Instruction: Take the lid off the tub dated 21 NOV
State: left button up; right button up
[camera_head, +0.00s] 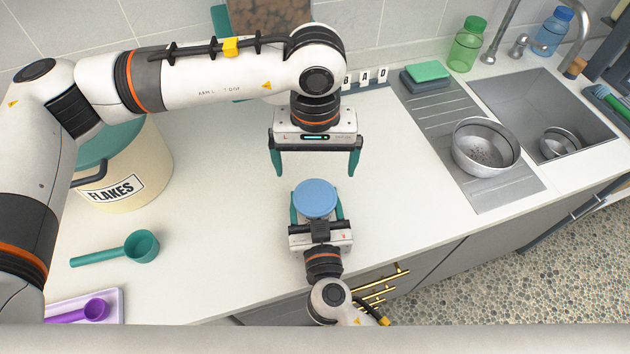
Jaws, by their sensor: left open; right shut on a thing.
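A round tub with a blue lid (315,197) is on the counter at the middle of the head view, seen almost from straight above. The lid covers its top, and little of its side shows. No date can be read on it from here. My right gripper (316,206) is shut on the tub from the near side, one green finger on each side. My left gripper (315,170) points down just beyond and above the tub. It is open and empty, its fingers wider apart than the lid, and it does not appear to touch the lid.
A FLAKES bin (128,160) stands at left. A teal scoop (140,246) and a tray (112,305) with a purple scoop (96,309) lie nearer. A metal bowl (485,147) sits on the drainer by the sink (548,105). The counter around the tub is clear.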

aim_at(315, 196)
pick_arm(q)
notch_tip(315, 196, down, 8)
jog(key=n, duration=0.5)
jog(key=shift+f+n, duration=0.2)
jog(key=shift+n, duration=0.2)
dwell(0.3)
jog(key=c, duration=1.1)
jog(key=shift+c, duration=0.2)
jog(key=shift+r, duration=0.25)
jog(key=shift+r, duration=0.95)
